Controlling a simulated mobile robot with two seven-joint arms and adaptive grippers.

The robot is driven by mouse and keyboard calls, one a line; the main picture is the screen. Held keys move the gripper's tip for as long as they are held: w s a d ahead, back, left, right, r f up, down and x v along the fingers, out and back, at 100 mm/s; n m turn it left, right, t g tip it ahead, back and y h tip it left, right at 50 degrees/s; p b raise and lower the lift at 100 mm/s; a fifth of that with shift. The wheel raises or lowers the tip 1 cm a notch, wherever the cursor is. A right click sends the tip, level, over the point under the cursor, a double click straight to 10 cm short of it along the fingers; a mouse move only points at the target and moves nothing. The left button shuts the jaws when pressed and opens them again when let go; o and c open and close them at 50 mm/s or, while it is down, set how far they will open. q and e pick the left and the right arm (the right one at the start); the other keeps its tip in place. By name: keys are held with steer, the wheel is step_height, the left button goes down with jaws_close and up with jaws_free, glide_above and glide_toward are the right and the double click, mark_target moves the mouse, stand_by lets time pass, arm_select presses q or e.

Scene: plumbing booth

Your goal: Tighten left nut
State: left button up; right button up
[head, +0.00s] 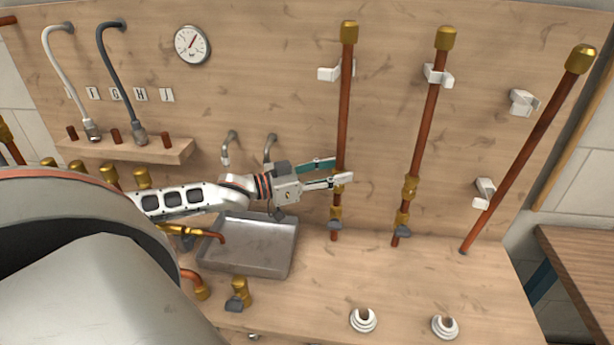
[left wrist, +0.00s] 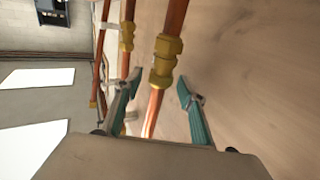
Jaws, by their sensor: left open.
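The left copper pipe (head: 345,110) stands upright against the wooden board, with a brass cap at its top. The brass nut (head: 338,188) sits low on this pipe, partly hidden by a finger. My left gripper (head: 342,172) reaches in from the left, open, with its fingers at the pipe near the nut. In the left wrist view, the brass nut (left wrist: 163,72) and the copper pipe appear between the two spread teal fingertips (left wrist: 160,80). The fingers look apart from the brass. Whether they touch the pipe I cannot tell. My right gripper is not in view.
A middle pipe (head: 424,120) with its own brass fitting (head: 410,188) and a leaning right pipe (head: 530,150) stand to the right. A metal tray (head: 250,255) lies below my gripper. White round fittings (head: 363,320) sit on the bench front. A gauge (head: 192,44) hangs above.

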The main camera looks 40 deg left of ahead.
arm_select(q)
steer(key=v, duration=1)
steer(key=shift+s+a, duration=0.15)
steer(key=shift+s, duration=0.2)
steer(key=shift+r, duration=0.1)
stand_by(0.4)
